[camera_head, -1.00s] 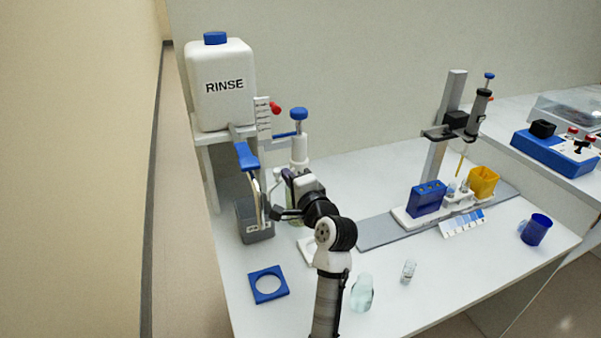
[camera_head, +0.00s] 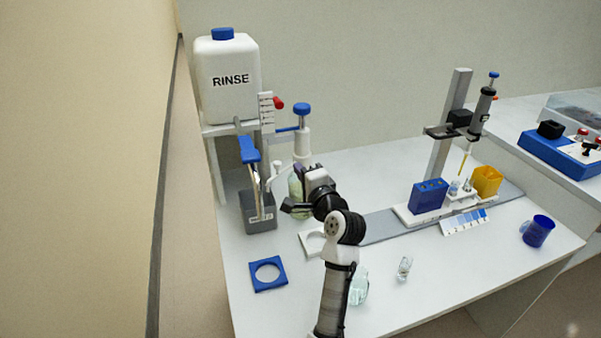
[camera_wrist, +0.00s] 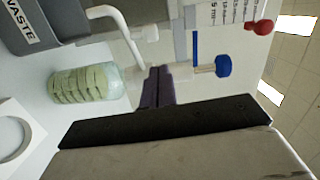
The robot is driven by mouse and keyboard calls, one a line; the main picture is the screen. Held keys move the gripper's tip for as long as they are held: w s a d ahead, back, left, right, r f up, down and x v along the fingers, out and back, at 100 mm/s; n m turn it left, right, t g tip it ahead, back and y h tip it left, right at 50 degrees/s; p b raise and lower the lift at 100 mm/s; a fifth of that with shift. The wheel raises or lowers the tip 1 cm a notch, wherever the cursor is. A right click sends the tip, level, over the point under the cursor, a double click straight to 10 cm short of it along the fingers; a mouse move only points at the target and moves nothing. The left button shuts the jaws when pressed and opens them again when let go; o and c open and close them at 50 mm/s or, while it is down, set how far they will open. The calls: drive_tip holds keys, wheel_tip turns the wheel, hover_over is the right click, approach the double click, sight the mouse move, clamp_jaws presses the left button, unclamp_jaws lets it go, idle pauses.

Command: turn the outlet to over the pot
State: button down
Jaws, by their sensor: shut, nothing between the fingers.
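The outlet (camera_wrist: 112,18) is a white bent tube from the dispenser head (camera_wrist: 178,71) on a bottle of pale green liquid (camera_wrist: 82,84). It also shows in the head view (camera_head: 277,170), on the side toward the grey waste box (camera_head: 260,215). My gripper (camera_wrist: 160,72) is shut and empty, its dark fingertips at the dispenser head, beside the outlet. Whether they touch is unclear. In the head view my wrist hides part of the bottle. A clear glass jar (camera_head: 360,288), maybe the pot, stands at the front, partly behind my arm.
A RINSE tank (camera_head: 229,85) stands on a shelf at the back left. A blue square ring (camera_head: 254,283) and a white holed plate (camera_head: 307,242) lie on the bench. A small vial (camera_head: 404,268) and a blue cup (camera_head: 538,231) stand to the right.

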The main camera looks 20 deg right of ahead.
drive_tip(key=s+a+b, duration=0.2)
drive_tip(key=s+b, duration=0.1)
drive_tip(key=s, duration=0.7)
drive_tip(key=m+g+y, duration=0.2)
drive_tip(key=m+y, duration=0.3)
drive_tip(key=m, duration=1)
approach(280, 166)
drive_tip(key=p+x, duration=0.3)
drive_tip(key=x, duration=0.4)
